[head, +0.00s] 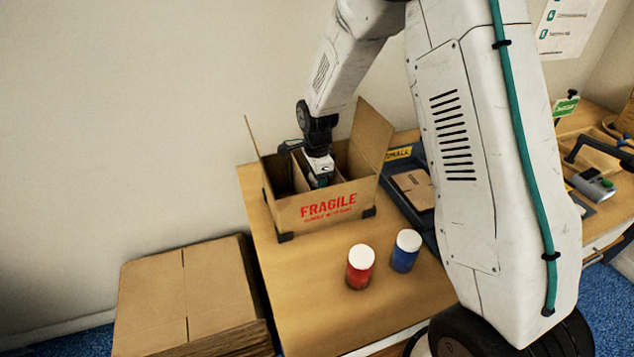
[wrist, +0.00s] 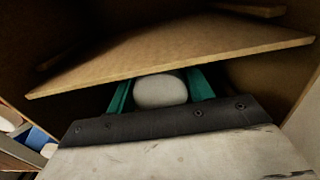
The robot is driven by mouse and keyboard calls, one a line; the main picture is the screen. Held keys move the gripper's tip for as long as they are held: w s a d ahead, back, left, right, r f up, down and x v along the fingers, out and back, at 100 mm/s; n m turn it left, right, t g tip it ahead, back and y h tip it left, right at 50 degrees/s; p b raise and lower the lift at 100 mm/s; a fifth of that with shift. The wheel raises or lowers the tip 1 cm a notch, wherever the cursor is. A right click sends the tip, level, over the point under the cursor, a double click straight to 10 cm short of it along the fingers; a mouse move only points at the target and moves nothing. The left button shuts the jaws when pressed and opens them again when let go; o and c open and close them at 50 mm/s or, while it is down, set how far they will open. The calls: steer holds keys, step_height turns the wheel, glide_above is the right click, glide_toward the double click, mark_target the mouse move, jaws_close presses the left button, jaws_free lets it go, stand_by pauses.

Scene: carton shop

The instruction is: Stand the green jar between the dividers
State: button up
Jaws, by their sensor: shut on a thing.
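The open carton (head: 327,206), marked FRAGILE in red, stands on the wooden table with its flaps up. My gripper (head: 319,180) reaches down inside it. In the wrist view my gripper's green fingers (wrist: 160,90) are shut on a jar with a white rounded lid (wrist: 160,91). The jar's body is hidden below, so its green colour does not show. A cardboard divider (wrist: 180,50) runs just beyond the lid, close to the fingers. I cannot tell whether the jar touches the carton's floor.
A red jar (head: 359,270) and a blue jar (head: 405,252), both white-lidded, stand in front of the carton. A dark tray (head: 424,226) holding cardboard lies to its right. Flattened cartons (head: 190,295) are stacked at the left.

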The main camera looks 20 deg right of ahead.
steer(key=shift+f, duration=0.2)
steer(key=o, duration=1.2)
